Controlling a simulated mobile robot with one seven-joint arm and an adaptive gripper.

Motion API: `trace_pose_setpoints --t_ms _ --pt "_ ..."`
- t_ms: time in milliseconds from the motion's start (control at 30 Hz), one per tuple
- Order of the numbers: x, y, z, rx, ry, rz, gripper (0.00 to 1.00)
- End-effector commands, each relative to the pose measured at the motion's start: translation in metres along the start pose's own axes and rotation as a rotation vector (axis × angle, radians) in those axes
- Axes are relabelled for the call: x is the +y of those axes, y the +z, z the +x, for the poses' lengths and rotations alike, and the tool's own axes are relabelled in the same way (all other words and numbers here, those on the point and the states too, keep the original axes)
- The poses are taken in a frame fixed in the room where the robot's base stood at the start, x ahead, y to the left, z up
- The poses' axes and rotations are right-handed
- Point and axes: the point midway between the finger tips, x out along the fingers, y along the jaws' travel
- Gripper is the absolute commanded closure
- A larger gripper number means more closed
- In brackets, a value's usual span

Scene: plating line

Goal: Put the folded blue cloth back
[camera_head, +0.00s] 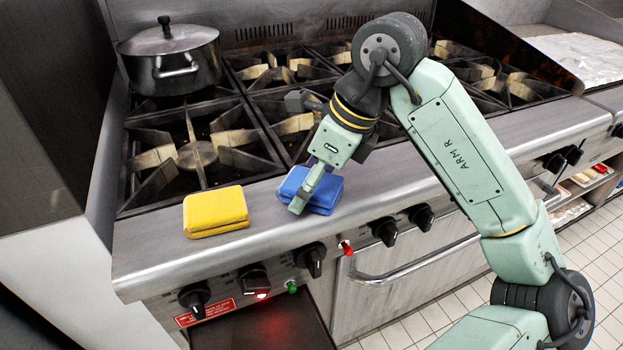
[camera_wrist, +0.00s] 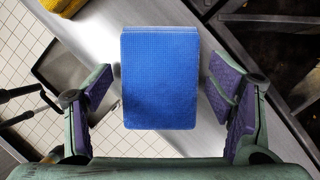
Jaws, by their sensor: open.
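The folded blue cloth (camera_head: 318,190) lies on the steel front ledge of the stove, to the right of a folded yellow cloth (camera_head: 215,211). My gripper (camera_head: 306,190) is over the blue cloth, pointing down, and one finger hides part of it. In the wrist view the blue cloth (camera_wrist: 160,78) lies between the two open, purple-padded fingers of my gripper (camera_wrist: 163,95), with a gap on each side. The yellow cloth shows only at the top left edge there (camera_wrist: 62,4).
A lidded pot (camera_head: 172,62) stands on the back left burner. Burner grates (camera_head: 198,153) lie behind the ledge. Knobs (camera_head: 310,260) and a red switch (camera_head: 346,247) stick out from the stove front below. The ledge (camera_head: 420,170) is clear to the right of the blue cloth.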

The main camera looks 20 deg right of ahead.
Motion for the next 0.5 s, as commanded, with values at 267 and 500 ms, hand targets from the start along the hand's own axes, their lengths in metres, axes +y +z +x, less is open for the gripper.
trace_pose_setpoints --t_ms 267,500 --pt "0.000 0.001 -0.001 0.000 0.000 0.000 0.24" --pt "-0.001 0.001 -0.029 0.001 -0.003 0.001 0.24"
